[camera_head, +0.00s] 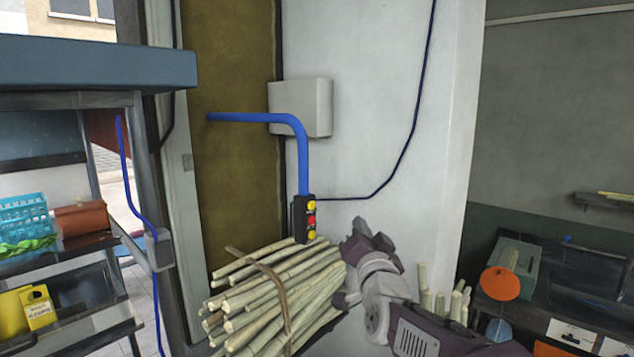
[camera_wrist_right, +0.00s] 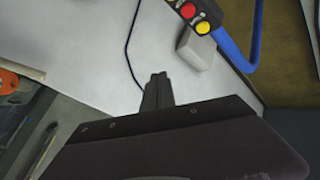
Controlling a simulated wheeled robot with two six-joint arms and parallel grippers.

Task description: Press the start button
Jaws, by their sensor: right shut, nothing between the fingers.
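The button box (camera_head: 305,218) is a small black control box hanging at the end of a blue pipe, with a yellow button at the top, a red one in the middle and a yellow one at the bottom. It also shows at the top of the right wrist view (camera_wrist_right: 195,14). I cannot read any label for the start button. My right gripper (camera_head: 352,238) is to the right of the box and a little lower, apart from it. In the right wrist view its fingers (camera_wrist_right: 158,80) are together and empty. My left gripper is not in view.
A tied bundle of cane (camera_head: 275,290) lies below the box. A blue pipe (camera_head: 290,120) runs above it, before a grey wall box (camera_head: 315,108). A shelf rack (camera_head: 60,255) stands left. A dark counter (camera_head: 560,305) with a green box stands right.

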